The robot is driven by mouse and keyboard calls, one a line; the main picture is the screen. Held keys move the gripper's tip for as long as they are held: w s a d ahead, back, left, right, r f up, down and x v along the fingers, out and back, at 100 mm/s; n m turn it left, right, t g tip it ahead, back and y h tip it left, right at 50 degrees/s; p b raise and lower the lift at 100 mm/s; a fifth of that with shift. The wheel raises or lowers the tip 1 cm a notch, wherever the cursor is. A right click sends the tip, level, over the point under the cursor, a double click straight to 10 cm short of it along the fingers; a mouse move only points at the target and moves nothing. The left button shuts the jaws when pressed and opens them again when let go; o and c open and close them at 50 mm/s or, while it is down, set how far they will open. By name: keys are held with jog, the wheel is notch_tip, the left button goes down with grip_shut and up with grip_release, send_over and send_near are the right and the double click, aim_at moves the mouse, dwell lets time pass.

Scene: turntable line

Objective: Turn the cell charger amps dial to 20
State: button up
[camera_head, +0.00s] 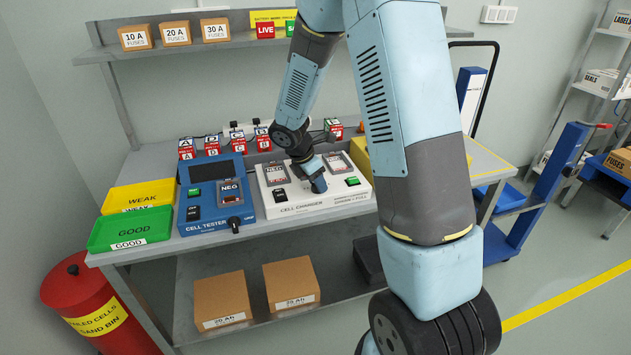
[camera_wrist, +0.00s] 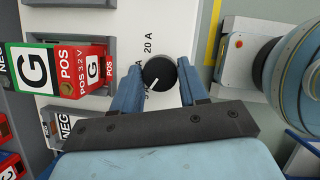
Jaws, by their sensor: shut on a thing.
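The white cell charger (camera_head: 315,207) stands on the bench, with its front label facing me. Its amps dial (camera_wrist: 159,74) is a round black knob with a white pointer line, on the charger's white face. The pointer slants to the lower left in the wrist view, near a partly hidden "5" label and away from the "20 A" print above the knob. My gripper (camera_wrist: 160,71) is shut on the dial, one blue finger on each side. In the head view my gripper (camera_head: 317,180) is lowered over the charger and hides the dial.
A red and green cell marked G (camera_wrist: 62,72) stands left of the dial in the wrist view. The blue cell tester (camera_head: 216,200) is left of the charger. Green (camera_head: 130,229) and yellow (camera_head: 137,196) trays lie further left. More cells (camera_head: 212,146) stand behind.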

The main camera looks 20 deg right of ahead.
jog(key=shift+a, duration=0.1)
jog(key=c, duration=0.3)
jog(key=shift+w+m, duration=0.1)
jog(key=shift+m, duration=0.2)
jog(key=m+g, duration=0.2)
jog(key=m, duration=0.3)
jog(key=shift+w, duration=0.15)
jog(key=shift+c, duration=0.2)
jog(key=m+g, duration=0.1)
jog(key=m, duration=0.2)
jog(key=m+g+y, duration=0.1)
jog(key=m, duration=0.2)
jog(key=shift+w+m, duration=0.15)
jog(key=shift+m, duration=0.15)
jog(key=m, duration=0.2)
jog(key=m+g+y, duration=0.1)
jog(key=m, duration=0.1)
jog(key=m+y, duration=0.1)
jog(key=m, duration=0.1)
jog(key=shift+w+d+g, duration=0.1)
jog(key=shift+d+g, duration=0.2)
jog(key=m+y, duration=0.2)
jog(key=m, duration=0.3)
jog(key=shift+d, duration=0.15)
jog(key=shift+m, duration=0.5)
jog(key=o, duration=1)
